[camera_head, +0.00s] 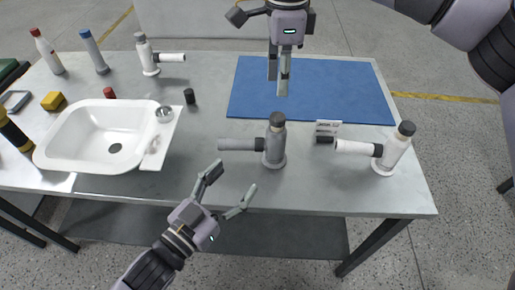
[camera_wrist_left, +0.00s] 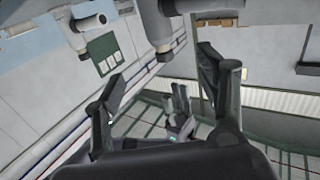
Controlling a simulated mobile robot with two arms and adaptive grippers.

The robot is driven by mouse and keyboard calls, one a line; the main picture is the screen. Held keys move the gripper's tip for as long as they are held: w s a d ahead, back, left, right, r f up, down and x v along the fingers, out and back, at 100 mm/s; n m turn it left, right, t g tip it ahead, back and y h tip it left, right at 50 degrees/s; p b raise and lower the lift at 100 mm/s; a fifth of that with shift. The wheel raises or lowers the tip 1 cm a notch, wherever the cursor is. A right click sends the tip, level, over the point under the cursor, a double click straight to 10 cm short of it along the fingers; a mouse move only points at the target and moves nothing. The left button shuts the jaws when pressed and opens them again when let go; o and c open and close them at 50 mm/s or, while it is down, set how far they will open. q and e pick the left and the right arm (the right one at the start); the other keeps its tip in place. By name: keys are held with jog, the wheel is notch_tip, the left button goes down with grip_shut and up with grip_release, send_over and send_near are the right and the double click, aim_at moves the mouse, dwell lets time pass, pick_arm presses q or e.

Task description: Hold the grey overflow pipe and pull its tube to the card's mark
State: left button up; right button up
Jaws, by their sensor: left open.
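The grey overflow pipe (camera_head: 275,143) stands upright on the table with a dark cap, and its grey tube (camera_head: 240,144) points left.
A white overflow pipe (camera_head: 392,153) with a white tube stands right of the card. A white basin (camera_head: 92,165) fills the left side. Another white pipe (camera_head: 147,56) and bottles stand at the back left. The blue mat (camera_head: 335,88) is bare.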

aim_at(271, 139)
pick_arm(q)
jog(key=x, duration=1.5)
jog(key=shift+w+d, duration=0.15)
jog(key=shift+d, duration=0.05)
jog(key=shift+c, duration=0.6)
